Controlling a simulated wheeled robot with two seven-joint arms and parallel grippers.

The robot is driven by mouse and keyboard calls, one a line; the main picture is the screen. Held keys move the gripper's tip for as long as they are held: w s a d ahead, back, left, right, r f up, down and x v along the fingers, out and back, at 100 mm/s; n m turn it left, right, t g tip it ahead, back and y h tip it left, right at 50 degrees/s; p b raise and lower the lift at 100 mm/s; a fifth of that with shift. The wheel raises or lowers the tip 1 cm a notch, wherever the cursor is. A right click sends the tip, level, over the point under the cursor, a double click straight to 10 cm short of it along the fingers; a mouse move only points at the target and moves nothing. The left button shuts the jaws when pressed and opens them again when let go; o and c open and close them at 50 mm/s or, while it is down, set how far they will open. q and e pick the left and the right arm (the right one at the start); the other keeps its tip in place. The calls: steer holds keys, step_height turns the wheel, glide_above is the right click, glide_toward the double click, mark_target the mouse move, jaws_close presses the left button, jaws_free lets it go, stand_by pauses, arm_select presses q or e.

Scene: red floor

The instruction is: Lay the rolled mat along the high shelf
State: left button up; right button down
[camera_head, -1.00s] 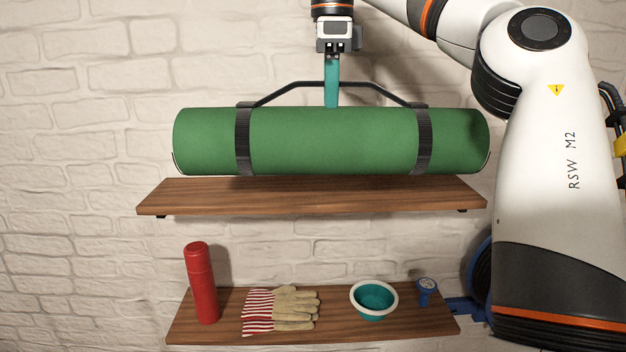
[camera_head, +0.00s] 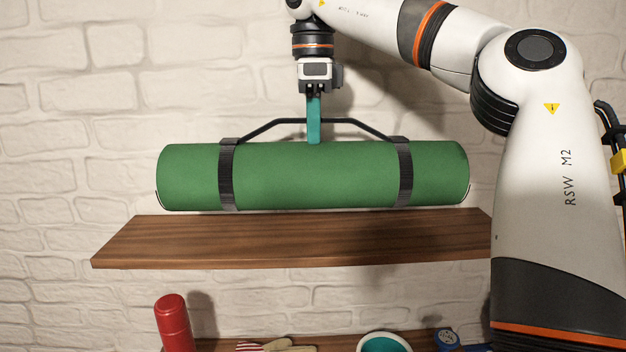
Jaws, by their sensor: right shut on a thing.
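The green rolled mat (camera_head: 313,177) lies level, with two black straps and a black carry handle (camera_head: 262,129) on top. My right gripper (camera_head: 314,130) comes down from above and is shut on the handle near its middle. The high shelf (camera_head: 290,242) is a brown wooden board below the mat. The mat's underside appears close to the shelf's back edge; I cannot tell whether it touches. The mat runs parallel to the shelf. My left gripper is not in view.
A lower shelf (camera_head: 225,345) holds a red bottle (camera_head: 173,323), gloves (camera_head: 275,345), a teal bowl with a white rim (camera_head: 384,343) and a small blue item (camera_head: 447,340). A white brick wall (camera_head: 60,150) stands behind. My right arm fills the right side.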

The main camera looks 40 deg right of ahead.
mark_target(314, 160)
steer(key=shift+s+a+f, duration=0.15)
steer(key=shift+s+f, duration=0.1)
steer(key=shift+f, duration=0.4)
steer(key=f, duration=0.4)
steer(key=shift+w+d+f+p, duration=0.3)
steer(key=shift+w+p, duration=0.05)
steer(key=shift+p, duration=0.05)
steer(key=shift+s, duration=0.1)
steer(key=shift+a, duration=0.15)
steer(key=c, duration=2)
jaws_free()
steer(key=shift+f, duration=0.1)
steer(key=o, duration=0.5)
steer(key=shift+c, duration=0.2)
